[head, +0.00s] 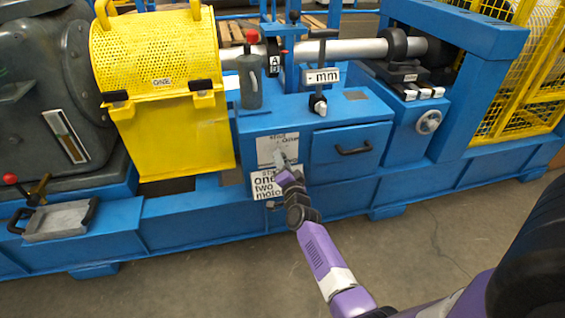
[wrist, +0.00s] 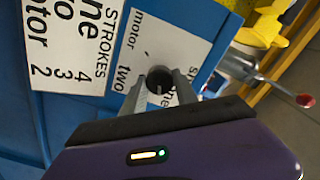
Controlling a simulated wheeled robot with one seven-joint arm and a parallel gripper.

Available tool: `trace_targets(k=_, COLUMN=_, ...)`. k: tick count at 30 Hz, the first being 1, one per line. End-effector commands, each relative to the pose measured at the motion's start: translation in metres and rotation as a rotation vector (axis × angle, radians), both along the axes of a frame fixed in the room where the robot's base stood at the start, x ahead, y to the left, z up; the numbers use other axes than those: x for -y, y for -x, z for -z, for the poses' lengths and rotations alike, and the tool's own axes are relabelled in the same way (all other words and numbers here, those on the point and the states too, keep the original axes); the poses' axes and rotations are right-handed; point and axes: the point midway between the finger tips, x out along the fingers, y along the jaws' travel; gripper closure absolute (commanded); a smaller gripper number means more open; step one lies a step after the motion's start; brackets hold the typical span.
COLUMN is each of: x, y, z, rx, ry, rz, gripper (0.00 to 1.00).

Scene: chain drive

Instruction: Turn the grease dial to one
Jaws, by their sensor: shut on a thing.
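My gripper (wrist: 160,85) is shut on a small dark round knob (wrist: 161,82), one finger on each side of it. The knob sits on a white label plate (wrist: 140,48), where I can read "motor" and "two"; another word is partly covered by a finger. I take this knob to be the grease dial, but no readable word here says so. Which word the knob points at cannot be told. In the head view my gripper (head: 281,163) reaches the white plate (head: 270,150) on the front of the blue cabinet and hides the knob.
A second plate (wrist: 68,45) with "STROKES" and numbers lies beside the dial plate in the wrist view. A drawer with a black handle (head: 353,149) is to the right. A yellow mesh guard (head: 155,50) and a red-tipped lever (head: 11,179) are to the left. The floor in front is clear.

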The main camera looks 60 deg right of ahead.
Motion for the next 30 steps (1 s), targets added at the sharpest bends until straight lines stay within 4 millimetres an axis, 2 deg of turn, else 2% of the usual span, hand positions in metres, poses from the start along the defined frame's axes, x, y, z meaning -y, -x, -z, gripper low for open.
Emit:
trace_targets(k=8, x=0.000, y=0.001, z=0.001, rx=-0.002, ry=-0.001, rz=0.000, gripper=1.00)
trace_targets(k=9, x=0.000, y=0.001, z=0.001, rx=-0.002, ry=-0.001, rz=0.000, gripper=0.61)
trace_targets(k=12, x=0.000, y=0.001, z=0.001, rx=-0.002, ry=-0.001, rz=0.000, gripper=0.43)
trace_targets(k=23, x=-0.003, y=0.002, z=0.000, rx=-0.002, ry=0.000, rz=0.000, gripper=0.43)
trace_targets(k=30, x=-0.028, y=0.023, z=-0.002, rx=-0.005, ry=-0.001, rz=-0.003, gripper=0.43)
